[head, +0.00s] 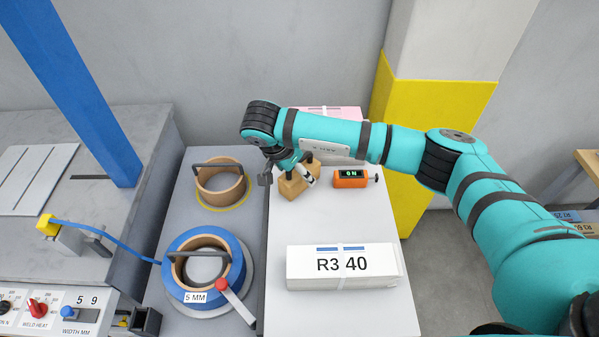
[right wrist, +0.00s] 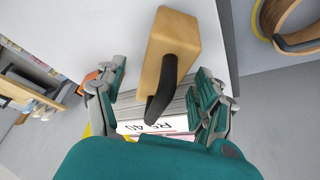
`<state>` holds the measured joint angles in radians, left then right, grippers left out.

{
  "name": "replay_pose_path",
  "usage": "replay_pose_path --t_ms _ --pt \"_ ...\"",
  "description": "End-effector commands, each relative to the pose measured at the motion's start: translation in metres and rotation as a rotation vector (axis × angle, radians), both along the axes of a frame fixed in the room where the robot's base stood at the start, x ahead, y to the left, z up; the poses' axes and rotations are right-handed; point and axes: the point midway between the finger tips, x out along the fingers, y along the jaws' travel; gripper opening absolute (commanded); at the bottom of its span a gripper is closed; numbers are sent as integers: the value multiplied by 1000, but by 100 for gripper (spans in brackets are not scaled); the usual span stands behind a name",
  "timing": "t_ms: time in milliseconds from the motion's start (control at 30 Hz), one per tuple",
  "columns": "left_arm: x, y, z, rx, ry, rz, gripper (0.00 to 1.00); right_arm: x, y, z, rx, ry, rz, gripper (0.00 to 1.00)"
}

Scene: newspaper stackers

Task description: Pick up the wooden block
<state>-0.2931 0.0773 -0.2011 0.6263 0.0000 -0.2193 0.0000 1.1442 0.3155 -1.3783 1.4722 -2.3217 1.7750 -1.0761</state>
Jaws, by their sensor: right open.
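The wooden block (head: 291,189) is tan with a dark handle and stands on the white tabletop, near its left edge. My right gripper (head: 287,176) is right over it and partly hides it in the head view. In the right wrist view the block (right wrist: 182,38) shows from above, its black curved handle (right wrist: 161,88) pointing towards my palm. The fingers of the right gripper (right wrist: 160,76) are open, one on each side of the handle, with gaps visible. My left gripper is not in view.
An orange device with a green display (head: 350,178) stands just right of the block. A white bundle marked R3 40 (head: 342,267) lies in front, and a pink bundle (head: 340,117) behind. Strap rolls, blue (head: 238,270) and brown (head: 220,183), lie left. A yellow-grey pillar (head: 425,130) rises behind right.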

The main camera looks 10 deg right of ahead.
Motion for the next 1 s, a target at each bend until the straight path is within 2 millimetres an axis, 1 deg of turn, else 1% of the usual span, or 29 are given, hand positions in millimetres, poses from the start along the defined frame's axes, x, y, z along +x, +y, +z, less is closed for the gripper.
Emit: replay_pose_path --t_ms 33,100,200,467,567,1000 --pt "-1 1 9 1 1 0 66 3 -4 -4 -1 4 -4 70" --pt "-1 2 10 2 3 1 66 5 -7 -14 -1 3 -2 70" --pt "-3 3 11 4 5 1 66 7 -9 -24 0 2 -1 70" --pt "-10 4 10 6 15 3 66 9 -10 -27 1 -1 0 70" --pt "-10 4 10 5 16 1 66 9 -10 -27 1 -1 0 58" --pt "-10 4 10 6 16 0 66 9 -10 -27 1 -1 0 1"
